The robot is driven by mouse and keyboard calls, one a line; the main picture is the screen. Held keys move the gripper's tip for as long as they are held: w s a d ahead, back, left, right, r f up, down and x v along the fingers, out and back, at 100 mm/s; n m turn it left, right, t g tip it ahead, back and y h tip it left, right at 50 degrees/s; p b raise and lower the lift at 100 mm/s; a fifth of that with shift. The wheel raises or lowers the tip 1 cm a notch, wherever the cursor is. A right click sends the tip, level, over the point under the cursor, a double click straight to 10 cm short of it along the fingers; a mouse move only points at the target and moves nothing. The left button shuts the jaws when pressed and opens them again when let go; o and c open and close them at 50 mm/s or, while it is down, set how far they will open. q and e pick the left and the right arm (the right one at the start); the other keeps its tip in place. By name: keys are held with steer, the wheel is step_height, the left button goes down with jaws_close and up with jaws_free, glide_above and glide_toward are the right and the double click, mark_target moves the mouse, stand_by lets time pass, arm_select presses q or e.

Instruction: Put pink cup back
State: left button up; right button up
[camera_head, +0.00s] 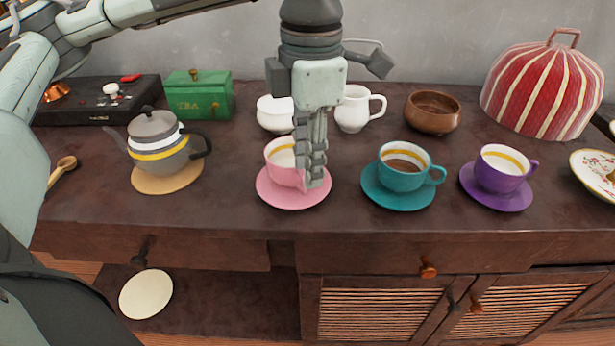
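The pink cup (280,172) stands upright at the pink saucer (277,198), left of the middle of the counter. Its inside is white with a yellow band. My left gripper (313,178) points down at the cup's right side, with its fingertips low over the saucer. The fingers hide the cup's right side, and no handle shows. The fingers overlap in this view, so I cannot tell whether they are shut on the cup. My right gripper does not show.
A teal cup (404,162) and a purple cup (499,172) stand on saucers to the right. Behind are a white bowl (272,113), a white jug (352,112) and a brown bowl (433,114). A grey teapot (158,148) stands left. The counter's front strip is clear.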

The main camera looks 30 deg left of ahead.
arm_select(q)
step_height(320, 180, up, 8)
steer(key=shift+f, duration=0.15)
stand_by(0.6)
